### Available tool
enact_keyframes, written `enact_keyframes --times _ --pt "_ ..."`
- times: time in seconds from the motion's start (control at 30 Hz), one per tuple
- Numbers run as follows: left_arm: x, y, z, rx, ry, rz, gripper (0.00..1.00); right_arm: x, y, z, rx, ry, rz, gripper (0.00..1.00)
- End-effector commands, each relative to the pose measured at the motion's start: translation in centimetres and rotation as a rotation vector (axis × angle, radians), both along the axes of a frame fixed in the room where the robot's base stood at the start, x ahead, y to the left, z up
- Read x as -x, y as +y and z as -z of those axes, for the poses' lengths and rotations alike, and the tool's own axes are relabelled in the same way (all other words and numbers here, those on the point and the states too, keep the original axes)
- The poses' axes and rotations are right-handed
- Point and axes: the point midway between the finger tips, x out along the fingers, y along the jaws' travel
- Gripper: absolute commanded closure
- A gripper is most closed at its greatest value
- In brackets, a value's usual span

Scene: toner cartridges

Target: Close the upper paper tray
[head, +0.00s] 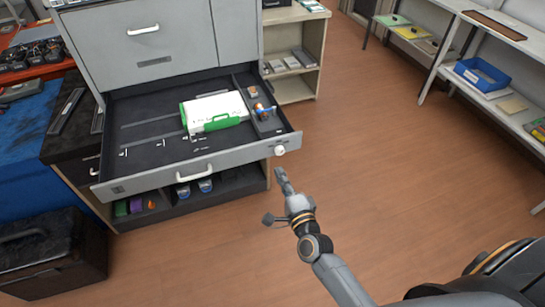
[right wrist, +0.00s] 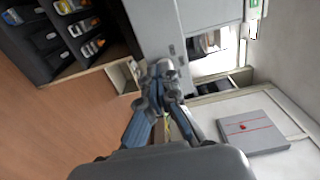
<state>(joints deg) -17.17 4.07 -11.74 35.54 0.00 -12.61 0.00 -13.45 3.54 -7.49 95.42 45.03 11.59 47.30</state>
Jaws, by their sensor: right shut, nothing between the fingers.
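A grey tray (head: 215,163) is pulled far out of the grey cabinet (head: 140,40), with its dark inside showing. Its front has a pale bar handle (head: 195,174) and a round white knob (head: 279,150) near the right end. A white and green box (head: 214,112) and small parts lie in it. My right gripper (head: 280,174) is shut and empty, just in front of the tray front's right end, near the knob; I cannot tell whether it touches. The gripper also shows shut in the right wrist view (right wrist: 161,72). My left gripper is not in view.
A closed drawer with a handle (head: 143,30) is above the open tray. Below it is an open shelf with small items (head: 205,185). A black case (head: 50,255) stands on the floor at left. The wood floor (head: 400,150) at right is clear, up to shelves with a blue bin (head: 482,73).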

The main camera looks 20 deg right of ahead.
Motion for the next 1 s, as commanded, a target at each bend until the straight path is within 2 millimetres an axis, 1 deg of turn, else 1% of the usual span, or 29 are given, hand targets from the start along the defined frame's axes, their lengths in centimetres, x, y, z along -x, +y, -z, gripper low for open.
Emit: enact_keyframes --times 0.03,0.2,0.3,0.4,0.53,0.87,1.0 --pt "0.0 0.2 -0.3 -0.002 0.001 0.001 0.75 -1.3 0.0 -0.3 0.000 -0.003 0.000 1.00" --pt "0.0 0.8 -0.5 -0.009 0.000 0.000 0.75 -4.5 0.0 -0.1 0.001 0.000 0.000 1.00" --pt "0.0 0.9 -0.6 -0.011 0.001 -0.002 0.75 -5.8 0.0 -0.1 0.002 0.001 -0.001 1.00" --pt "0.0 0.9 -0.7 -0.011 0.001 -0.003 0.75 -6.7 0.0 0.0 0.001 0.002 -0.001 1.00" --pt "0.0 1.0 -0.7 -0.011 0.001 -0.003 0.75 -7.1 0.0 0.1 0.001 0.003 -0.001 1.00" --pt "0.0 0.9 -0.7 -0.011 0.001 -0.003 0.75 -7.2 0.0 0.1 0.002 0.003 0.000 1.00" --pt "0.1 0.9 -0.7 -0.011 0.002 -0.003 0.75 -7.2 0.3 0.1 0.001 0.002 0.000 1.00"
